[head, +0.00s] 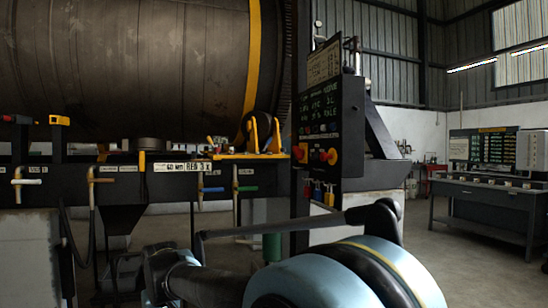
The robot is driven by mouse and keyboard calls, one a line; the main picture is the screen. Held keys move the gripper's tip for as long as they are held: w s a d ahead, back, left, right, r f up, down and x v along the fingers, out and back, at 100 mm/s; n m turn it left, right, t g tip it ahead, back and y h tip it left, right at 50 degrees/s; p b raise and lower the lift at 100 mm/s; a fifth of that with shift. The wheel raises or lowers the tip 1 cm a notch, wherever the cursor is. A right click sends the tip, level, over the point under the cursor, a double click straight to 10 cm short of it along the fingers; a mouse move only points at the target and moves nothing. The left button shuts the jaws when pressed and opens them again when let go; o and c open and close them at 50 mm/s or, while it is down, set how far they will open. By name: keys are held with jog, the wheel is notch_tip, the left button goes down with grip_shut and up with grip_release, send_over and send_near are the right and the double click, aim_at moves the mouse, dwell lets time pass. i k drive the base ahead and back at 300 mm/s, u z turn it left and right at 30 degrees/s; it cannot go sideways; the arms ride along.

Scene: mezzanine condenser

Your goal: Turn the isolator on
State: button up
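A tall black control panel (325,115) stands right of the centre in the head view. It carries two red rotary handles on yellow plates, a left one (300,153) and a right one (328,156), which look like isolator switches. I cannot tell which is the task's isolator, and their settings are too small to read. My blue-grey and black arm fills the lower middle, in front of and below the panel. Dark jointed parts at the lower left may be my gripper (122,272); its fingers are not clear. Nothing of mine touches the handles.
A large dark drum (130,65) with a yellow band lies behind a black rail with several coloured lever handles. Small coloured padlock-like items (318,192) hang below the red handles. A grey console desk (490,205) stands at the right, with open floor before it.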

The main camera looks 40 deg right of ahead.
aim_at(299, 153)
jog(key=z, duration=0.3)
jog(key=i, duration=0.9)
jog(key=z, duration=0.45)
